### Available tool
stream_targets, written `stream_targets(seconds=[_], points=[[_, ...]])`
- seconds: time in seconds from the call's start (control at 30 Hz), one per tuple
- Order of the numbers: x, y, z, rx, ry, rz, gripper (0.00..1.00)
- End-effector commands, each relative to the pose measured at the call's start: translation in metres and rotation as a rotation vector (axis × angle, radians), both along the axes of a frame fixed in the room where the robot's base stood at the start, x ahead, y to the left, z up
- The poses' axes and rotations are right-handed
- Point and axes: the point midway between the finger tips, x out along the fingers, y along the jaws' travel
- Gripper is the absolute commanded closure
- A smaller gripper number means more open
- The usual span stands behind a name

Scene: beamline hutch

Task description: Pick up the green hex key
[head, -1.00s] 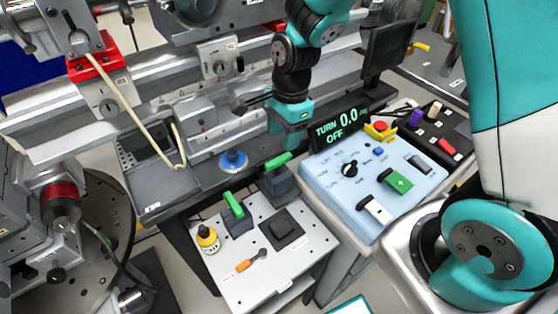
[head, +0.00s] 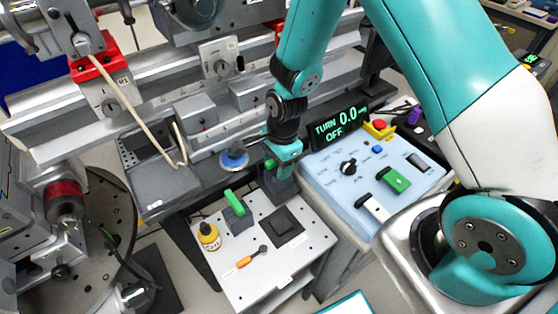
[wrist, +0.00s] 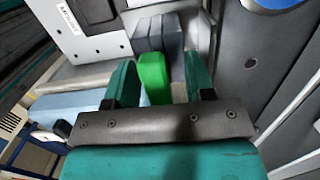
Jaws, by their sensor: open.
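A green handle (wrist: 154,78), which looks like the green hex key, stands at a dark grey block (wrist: 158,35) at the back of the white perforated board. In the wrist view it lies between the two teal fingers of my gripper (wrist: 161,80). My gripper is open, with a finger on each side of it; I cannot tell whether they touch it. In the head view my gripper (head: 270,163) is over the block (head: 280,186) and hides most of this handle. A second green handle (head: 234,201) sits in another grey block to the left.
The white board (head: 270,285) also holds a yellow bottle (head: 209,237), an orange-handled tool (head: 244,261) and a black square pad (head: 282,226). A blue control box (head: 330,180) stands close on the right. A grey rail and bench (head: 200,180) rise behind.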

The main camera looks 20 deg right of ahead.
Motion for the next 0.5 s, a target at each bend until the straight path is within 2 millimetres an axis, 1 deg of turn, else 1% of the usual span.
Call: stream_targets(seconds=[0.03, 0.07, 0.1, 0.17, 0.2, 0.27, 0.5], points=[[0.0, 0.0, 0.0, 0.0, 0.0, 0.0, 0.51], [0.0, 0.0, 0.0001, 0.0, 0.0, 0.0, 0.53], [-0.0001, 0.0, 0.0001, 0.0, 0.0, 0.0, 0.63], [-0.0001, -0.0001, 0.0001, 0.0, 0.0, 0.0, 0.76], [-0.0001, -0.0001, 0.0002, 0.0, 0.0, 0.0, 0.86], [-0.0001, -0.0001, 0.0002, 0.0, 0.0, 0.0, 0.99], [-0.0001, -0.0003, 0.0004, 0.0, 0.0, 0.0, 1.0]])
